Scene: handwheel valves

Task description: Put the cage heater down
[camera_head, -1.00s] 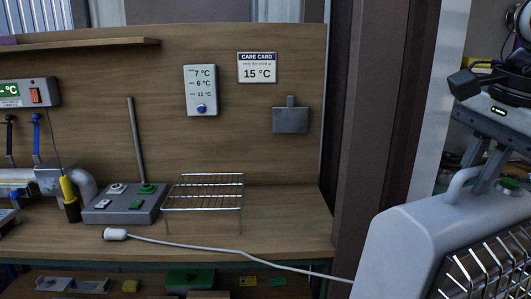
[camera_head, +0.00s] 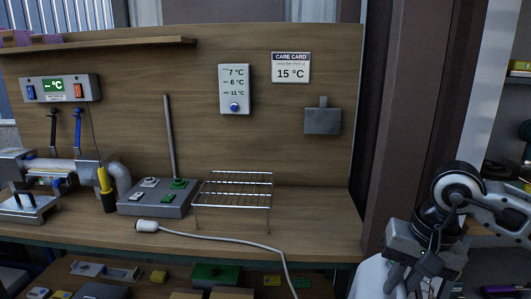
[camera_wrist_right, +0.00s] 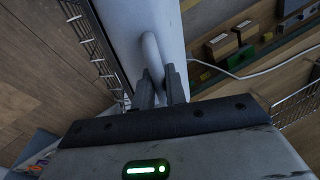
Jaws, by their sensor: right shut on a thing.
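The cage heater (camera_head: 369,280) is a pale grey-white box, mostly cut off at the bottom right of the head view. In the right wrist view its casing (camera_wrist_right: 172,25), its handle (camera_wrist_right: 151,52) and part of its wire cage (camera_wrist_right: 88,40) show. My right gripper (camera_head: 402,274) is shut on the handle; its two fingers (camera_wrist_right: 160,88) stand either side of it. A white cable (camera_head: 235,243) runs from a white plug (camera_head: 147,226) on the bench towards the heater. The heater's underside is hidden. My left gripper is not in view.
The wooden bench (camera_head: 325,236) has clear room right of a wire rack (camera_head: 235,183). A grey switch box (camera_head: 157,198) with a tall rod stands left of the rack. A brown post (camera_head: 405,130) borders the bench at right. A shelf below holds several small items.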

